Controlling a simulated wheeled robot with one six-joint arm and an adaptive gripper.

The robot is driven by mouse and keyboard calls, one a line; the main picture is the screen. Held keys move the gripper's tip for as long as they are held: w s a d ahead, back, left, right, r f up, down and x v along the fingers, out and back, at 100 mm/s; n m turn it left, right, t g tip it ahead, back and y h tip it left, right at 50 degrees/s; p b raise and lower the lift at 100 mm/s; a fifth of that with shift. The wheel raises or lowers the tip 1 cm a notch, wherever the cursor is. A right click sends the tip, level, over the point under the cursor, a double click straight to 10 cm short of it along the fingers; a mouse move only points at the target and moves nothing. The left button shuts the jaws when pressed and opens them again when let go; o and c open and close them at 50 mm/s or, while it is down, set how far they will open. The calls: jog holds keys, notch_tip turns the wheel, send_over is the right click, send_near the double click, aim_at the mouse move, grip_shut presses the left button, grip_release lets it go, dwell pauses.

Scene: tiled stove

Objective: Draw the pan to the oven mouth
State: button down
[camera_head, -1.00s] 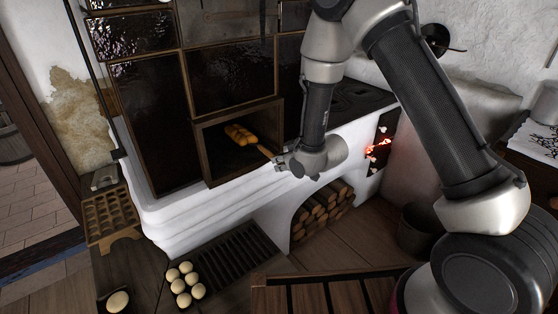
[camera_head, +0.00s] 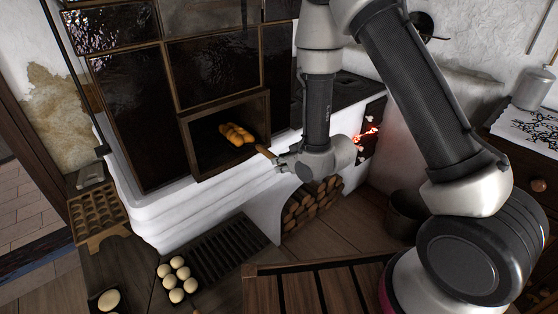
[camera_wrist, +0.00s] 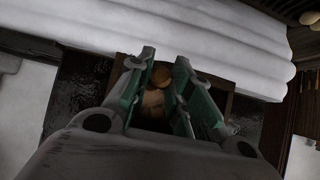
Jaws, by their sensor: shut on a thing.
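A braided golden loaf (camera_head: 237,134) lies in the dark oven mouth (camera_head: 187,150), which is a brown square frame in the tiled stove. The pan under the loaf is too dark to make out clearly. Its wooden handle (camera_head: 266,152) sticks out past the lower right of the frame. My gripper (camera_head: 278,163) is shut on the handle, just outside the mouth. In the wrist view my gripper's green fingers (camera_wrist: 162,95) stand on both sides of the wooden handle (camera_wrist: 153,104), with a golden-brown piece (camera_wrist: 160,76) beyond it.
The white stove ledge (camera_head: 235,182) runs below the mouth. A dark grate (camera_head: 225,248) and several pale dough balls (camera_head: 173,278) lie in front. Firewood (camera_head: 310,203) fills an arch at right, and embers glow in a firebox (camera_head: 366,137). A wooden moulded tray (camera_head: 95,212) stands at left.

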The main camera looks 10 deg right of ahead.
jog(key=shift+s+d, duration=0.25)
jog(key=shift+s, duration=0.15)
jog(key=c, duration=1.2)
grip_release()
notch_tip(320, 180, up, 10)
